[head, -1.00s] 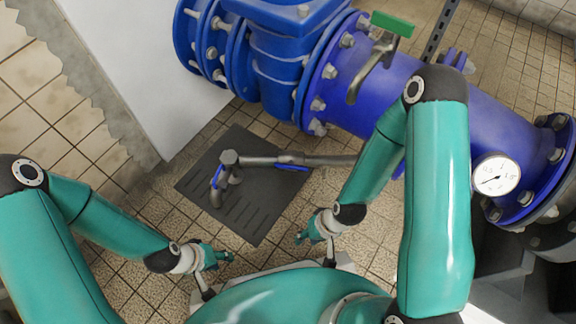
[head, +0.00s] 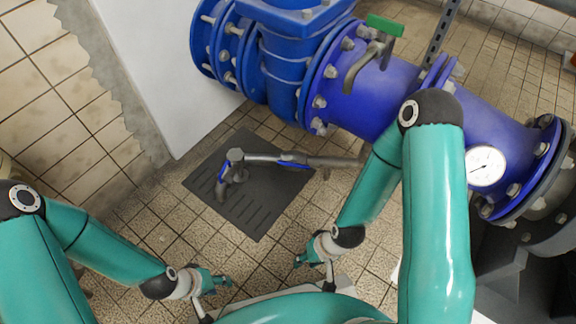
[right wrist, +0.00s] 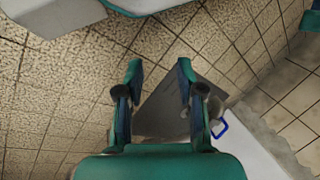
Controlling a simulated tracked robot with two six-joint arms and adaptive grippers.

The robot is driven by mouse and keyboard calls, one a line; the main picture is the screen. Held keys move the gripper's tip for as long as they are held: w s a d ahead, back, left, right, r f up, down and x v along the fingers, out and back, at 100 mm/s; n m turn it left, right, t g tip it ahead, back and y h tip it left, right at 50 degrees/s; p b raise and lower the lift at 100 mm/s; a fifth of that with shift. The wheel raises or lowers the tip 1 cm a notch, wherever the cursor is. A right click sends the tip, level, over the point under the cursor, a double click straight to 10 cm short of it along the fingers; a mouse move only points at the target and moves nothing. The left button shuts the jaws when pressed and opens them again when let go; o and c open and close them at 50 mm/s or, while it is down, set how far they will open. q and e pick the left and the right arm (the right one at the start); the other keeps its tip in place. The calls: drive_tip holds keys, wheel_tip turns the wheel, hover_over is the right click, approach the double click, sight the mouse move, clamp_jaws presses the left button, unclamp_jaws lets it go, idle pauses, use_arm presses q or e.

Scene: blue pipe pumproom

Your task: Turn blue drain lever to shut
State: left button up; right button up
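The blue drain lever (head: 294,164) lies along a grey drain pipe (head: 330,161) low over the floor, below the big blue pipe. It looks roughly in line with the drain pipe. A second blue part (head: 223,171) shows at the pipe's bent end. My left gripper (head: 228,280) is open and empty, below and left of the lever in the head view. My right gripper (head: 299,262) is below the lever, apart from it. In the right wrist view it (right wrist: 159,70) is open with nothing between its fingers, and a blue loop (right wrist: 219,128) shows beyond them.
A dark slotted drain plate (head: 255,213) lies under the pipe end. The large blue pipe (head: 400,95) carries a green-handled lever (head: 385,25) and a gauge (head: 485,166). A white wall block (head: 165,70) stands to the left. Tiled floor is clear around the plate.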

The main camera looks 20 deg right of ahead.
drive_tip(key=shift+w, duration=0.1)
drive_tip(key=n+t+h+p, duration=0.7)
drive_tip(key=n+h, duration=0.1)
drive_tip(key=n, duration=0.6)
approach(290, 165)
drive_tip(key=b+x, duration=0.7)
drive_tip(key=x, duration=0.3)
drive_tip(key=shift+w+d+f, duration=0.1)
drive_tip(key=shift+w+f, duration=0.15)
drive_tip(key=shift+c, duration=0.3)
